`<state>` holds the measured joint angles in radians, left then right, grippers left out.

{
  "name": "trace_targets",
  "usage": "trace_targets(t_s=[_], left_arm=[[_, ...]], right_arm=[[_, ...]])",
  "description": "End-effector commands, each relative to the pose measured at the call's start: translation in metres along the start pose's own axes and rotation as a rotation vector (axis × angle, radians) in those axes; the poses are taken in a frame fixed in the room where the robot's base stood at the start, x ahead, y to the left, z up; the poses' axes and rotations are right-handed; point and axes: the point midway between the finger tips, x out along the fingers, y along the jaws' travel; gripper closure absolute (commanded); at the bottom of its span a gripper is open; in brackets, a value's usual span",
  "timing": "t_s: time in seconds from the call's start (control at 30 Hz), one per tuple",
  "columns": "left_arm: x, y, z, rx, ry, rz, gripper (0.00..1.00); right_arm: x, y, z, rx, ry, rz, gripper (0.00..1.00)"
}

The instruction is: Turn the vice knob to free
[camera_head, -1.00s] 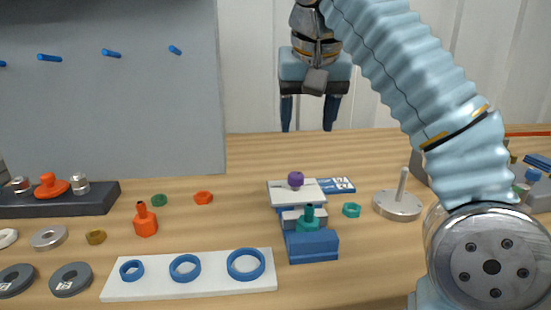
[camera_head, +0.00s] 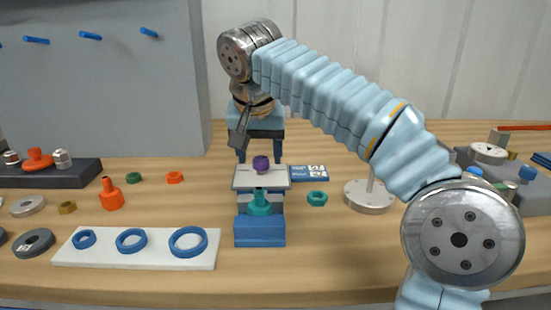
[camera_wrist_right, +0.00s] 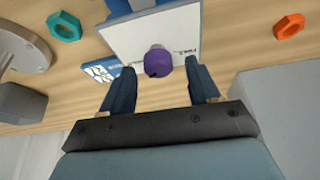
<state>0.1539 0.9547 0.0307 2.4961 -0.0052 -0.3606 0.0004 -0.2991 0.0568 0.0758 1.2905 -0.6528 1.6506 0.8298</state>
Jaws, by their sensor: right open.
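The vice (camera_head: 259,229) is a blue block with a pale plate (camera_head: 246,182) on top. A purple knob (camera_head: 261,164) stands on that plate, and a teal knob-like part (camera_head: 260,204) sits nearer the front. My right gripper (camera_head: 260,159) is open, pointing down just behind the purple knob. In the right wrist view, its two blue fingers (camera_wrist_right: 160,84) are spread, with the purple knob (camera_wrist_right: 158,62) between or just beyond their tips. The knob is not gripped. Exact finger height above the plate is unclear. My left gripper is not in view.
A blue-and-white card (camera_head: 309,173) and a teal nut (camera_head: 317,198) lie right of the vice. A metal post on a round base (camera_head: 370,197) stands farther right. A white board with blue rings (camera_head: 75,260) lies front left. An orange nut (camera_head: 175,177) lies left.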

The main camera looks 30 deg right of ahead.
Motion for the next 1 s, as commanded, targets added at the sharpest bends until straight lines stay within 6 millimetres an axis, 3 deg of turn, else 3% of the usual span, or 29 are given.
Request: trace_targets(t_s=[0.4, 0.77, 1.0], left_arm=[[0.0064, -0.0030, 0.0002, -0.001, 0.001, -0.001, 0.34], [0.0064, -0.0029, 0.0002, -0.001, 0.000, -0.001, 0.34], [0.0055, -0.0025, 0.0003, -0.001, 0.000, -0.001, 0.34]], right_arm=[[0.0063, -0.0022, 0.0040, 0.000, 0.001, 0.000, 0.39], [0.0062, -0.0020, 0.0040, 0.000, 0.001, 0.000, 0.94], [0.0057, -0.0016, 0.0040, -0.016, 0.001, -0.008, 0.95]])
